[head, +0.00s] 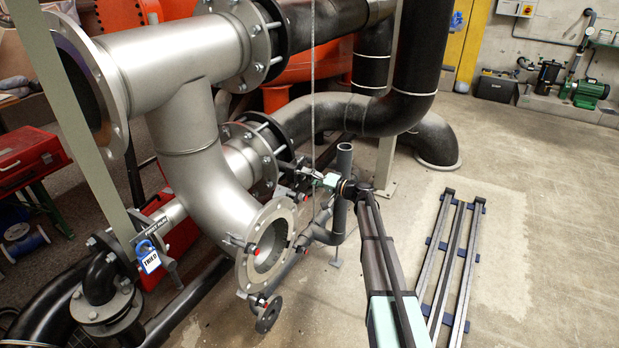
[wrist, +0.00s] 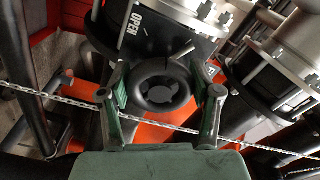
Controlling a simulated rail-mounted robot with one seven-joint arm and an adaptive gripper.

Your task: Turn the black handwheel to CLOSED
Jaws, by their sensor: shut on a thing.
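The black handwheel (wrist: 162,106) is in the middle of the wrist view, a round rim seen face on. My gripper (wrist: 160,82) has one finger on each side of the rim and is shut on it. A dark plate (wrist: 150,42) behind the wheel reads OPEN at its upper left, with a thin pale mark near its right part. Any CLOSED lettering is not readable. In the head view my gripper (head: 312,180) is beside the flanged pipe; the wheel there is too small and covered to make out.
Silver flanged pipe (head: 190,130) stands left of my arm. A grey upright pipe (head: 342,190) is close by the gripper. Dark rails (head: 460,250) lie on the floor at right.

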